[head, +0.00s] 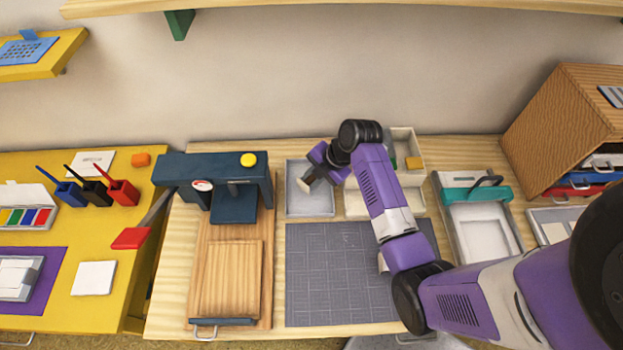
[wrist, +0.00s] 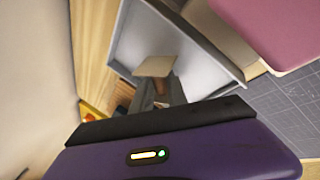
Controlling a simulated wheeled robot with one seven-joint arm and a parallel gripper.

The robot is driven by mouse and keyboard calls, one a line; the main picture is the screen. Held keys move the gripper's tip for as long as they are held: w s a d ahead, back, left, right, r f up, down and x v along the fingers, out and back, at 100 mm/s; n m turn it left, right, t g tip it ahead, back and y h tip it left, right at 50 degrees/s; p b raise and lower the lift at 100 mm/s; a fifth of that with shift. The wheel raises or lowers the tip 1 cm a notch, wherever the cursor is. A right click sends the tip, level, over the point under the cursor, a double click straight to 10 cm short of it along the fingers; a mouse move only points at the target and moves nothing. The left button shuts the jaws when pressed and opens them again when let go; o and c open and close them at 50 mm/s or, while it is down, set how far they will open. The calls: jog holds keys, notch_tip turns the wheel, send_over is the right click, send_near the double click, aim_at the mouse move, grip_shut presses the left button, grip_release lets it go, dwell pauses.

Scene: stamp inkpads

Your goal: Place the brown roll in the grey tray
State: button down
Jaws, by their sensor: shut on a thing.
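The grey tray (head: 320,206) is a shallow open box at the back of the wooden worktop, left of a cream box. My gripper (head: 308,182) is over this tray, pointing down and left. In the wrist view my gripper (wrist: 160,96) is shut on the brown roll (wrist: 158,86), of which only a small brown part shows. A pale, flat piece (wrist: 157,66) shows at its far end. The tray's wall and floor (wrist: 190,66) lie behind and below it. The fingers hide much of the roll, and I cannot tell whether it touches the tray.
The cream divided box (head: 405,143) with a yellow block stands right of the tray. A dark blue press (head: 234,185) stands to the left. A grey cutting mat (head: 325,275) lies in front. A teal-topped frame (head: 478,215) is further right.

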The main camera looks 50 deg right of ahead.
jog(key=shift+f, duration=0.4)
jog(key=shift+f, duration=0.1)
jog(key=c, duration=1.3)
grip_release()
